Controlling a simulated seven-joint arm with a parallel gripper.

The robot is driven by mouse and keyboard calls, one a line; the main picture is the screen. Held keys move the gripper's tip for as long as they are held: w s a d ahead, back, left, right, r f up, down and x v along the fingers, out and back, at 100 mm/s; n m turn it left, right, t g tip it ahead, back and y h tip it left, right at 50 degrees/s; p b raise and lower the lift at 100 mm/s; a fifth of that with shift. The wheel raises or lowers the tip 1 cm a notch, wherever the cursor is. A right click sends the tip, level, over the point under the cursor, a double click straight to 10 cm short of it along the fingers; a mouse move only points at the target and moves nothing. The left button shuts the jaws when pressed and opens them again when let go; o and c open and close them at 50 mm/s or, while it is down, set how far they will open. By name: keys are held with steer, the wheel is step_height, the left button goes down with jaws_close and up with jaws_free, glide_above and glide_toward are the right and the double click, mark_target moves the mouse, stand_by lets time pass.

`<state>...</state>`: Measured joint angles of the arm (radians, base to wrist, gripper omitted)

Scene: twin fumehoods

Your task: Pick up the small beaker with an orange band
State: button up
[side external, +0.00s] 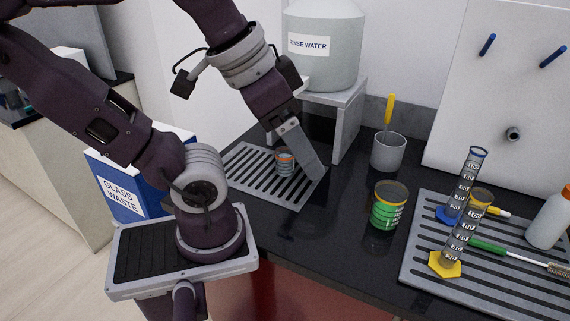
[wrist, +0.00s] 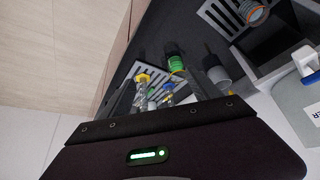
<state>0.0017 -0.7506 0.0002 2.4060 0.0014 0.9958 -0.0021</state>
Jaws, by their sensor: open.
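A small clear beaker with an orange band (side external: 285,162) stands upright on a grey slatted rack (side external: 247,180) at the back left of the black bench. It also shows at the top right of the wrist view (wrist: 256,13). My gripper (side external: 317,172) is open and points down to the right of this beaker, by the rack's right edge. One grey finger faces the side camera; the other is hidden. Nothing shows between the fingers. A larger beaker with green contents and an orange-yellow rim (side external: 388,210) stands to the right, apart from my gripper.
A rinse water tank (side external: 325,65) sits on a grey stand (side external: 350,122) close behind my gripper. A grey cup with a yellow handle (side external: 388,153) stands right of it. A right-hand tray (side external: 425,265) holds graduated cylinders, a brush and a bottle. A blue glass-waste box (side external: 145,195) is at left.

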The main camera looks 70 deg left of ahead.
step_height(320, 180, up, 8)
steer(key=m+g+y, duration=0.6)
steer(key=m+y, duration=0.8)
steer(key=m, duration=0.4)
glide_above(288, 164)
steer(key=d, duration=0.1)
steer(key=shift+h, duration=0.3)
step_height(288, 164, down, 31)
steer(key=shift+d+r, duration=0.15)
steer(key=shift+r, duration=0.05)
steer(key=x, duration=0.7)
steer(key=shift+r, duration=0.25)
steer(key=shift+w, duration=0.1)
jaws_close()
